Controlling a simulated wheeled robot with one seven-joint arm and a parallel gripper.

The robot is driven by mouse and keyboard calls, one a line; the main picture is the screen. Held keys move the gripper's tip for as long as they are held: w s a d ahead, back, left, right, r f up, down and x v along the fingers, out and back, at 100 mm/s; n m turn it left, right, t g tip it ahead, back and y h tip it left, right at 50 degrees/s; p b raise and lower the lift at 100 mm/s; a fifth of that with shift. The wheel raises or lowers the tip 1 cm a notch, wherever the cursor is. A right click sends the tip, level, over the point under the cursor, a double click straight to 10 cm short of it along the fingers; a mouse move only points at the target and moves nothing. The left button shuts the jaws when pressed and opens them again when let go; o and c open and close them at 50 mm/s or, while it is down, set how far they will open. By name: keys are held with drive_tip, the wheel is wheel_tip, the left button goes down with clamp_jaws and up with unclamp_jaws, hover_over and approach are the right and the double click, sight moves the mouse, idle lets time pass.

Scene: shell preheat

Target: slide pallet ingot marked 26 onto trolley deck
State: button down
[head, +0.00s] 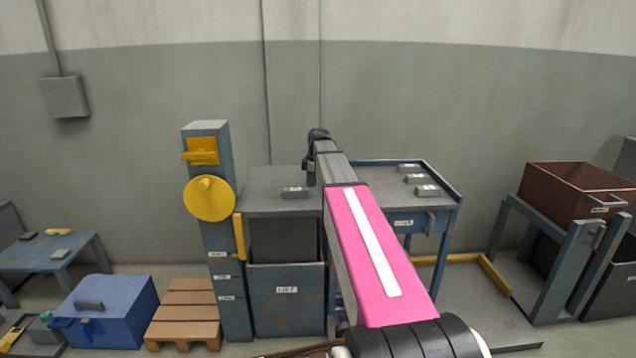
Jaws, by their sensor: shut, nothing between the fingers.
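A grey ingot (294,193) with a pale label lies on a flat grey top (262,204) left of my arm. Several similar ingots, among them a front one (428,190), lie in a row on a blue-edged table (386,200) to the right. The labels are too small to read, so I cannot tell which ingot is marked 26. I cannot tell for sure which surface is the trolley deck. My gripper (311,180) points down just right of the lone ingot, shut and empty. Whether it touches the ingot or the top is unclear.
A blue post (222,240) with a yellow disc (209,199) stands left of the grey top. A wooden pallet (187,312) and blue box (106,310) are on the floor. A brown bin (568,190) stands on a frame at right. My arm hides the middle.

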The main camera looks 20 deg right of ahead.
sight(295, 190)
drive_tip(key=a, duration=0.3)
drive_tip(key=w+a, duration=0.1)
drive_tip(key=a, duration=0.3)
drive_tip(key=shift+w, duration=0.2)
drive_tip(key=shift+s+d+f, duration=0.15)
drive_tip(key=shift+f, duration=0.7)
drive_tip(key=shift+s+f, duration=0.1)
drive_tip(key=shift+d, duration=0.35)
drive_tip(key=s+d, duration=0.1)
drive_tip(key=d, duration=0.7)
drive_tip(key=s+d, duration=0.2)
drive_tip(key=d, duration=0.7)
drive_tip(key=s+d, duration=0.2)
drive_tip(key=d, duration=0.6)
drive_tip(key=shift+d, duration=0.25)
